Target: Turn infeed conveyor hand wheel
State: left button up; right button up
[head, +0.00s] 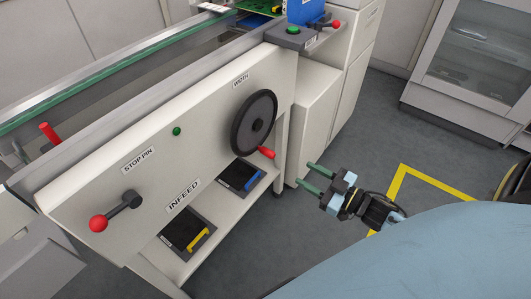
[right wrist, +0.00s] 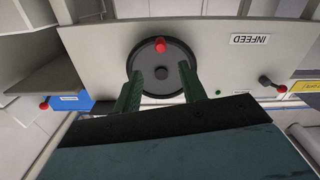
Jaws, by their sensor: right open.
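The hand wheel (head: 254,123) is a dark grey disc under the WIDTH label on the white infeed conveyor panel (head: 110,207). Its red handle (head: 266,152) sticks out at the lower right of the wheel. My right gripper (head: 311,176) is open and empty, to the right of and below the wheel, apart from it. In the right wrist view the wheel (right wrist: 161,84) lies beyond the two green fingers (right wrist: 166,92), and the red handle (right wrist: 160,46) shows above and between them. My left gripper is not in view.
A red-knobbed STOP PIN lever (head: 98,223) is on the panel's left. Two dark trays (head: 187,236) (head: 240,177) sit on the shelf below. A grey box with a green button (head: 293,30) stands above the wheel. Grey floor (head: 345,150) is clear right of the conveyor.

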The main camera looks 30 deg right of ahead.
aim_at(270, 154)
jog(key=b+x, duration=0.3)
jog(key=x, duration=0.9)
jog(key=shift+w+a+r, duration=0.1)
jog(key=shift+w+a, duration=0.2)
jog(key=shift+w, duration=0.3)
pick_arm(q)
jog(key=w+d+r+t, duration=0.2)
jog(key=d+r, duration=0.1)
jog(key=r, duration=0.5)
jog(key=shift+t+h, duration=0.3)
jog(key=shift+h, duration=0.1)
pick_arm(e)
grip_shut()
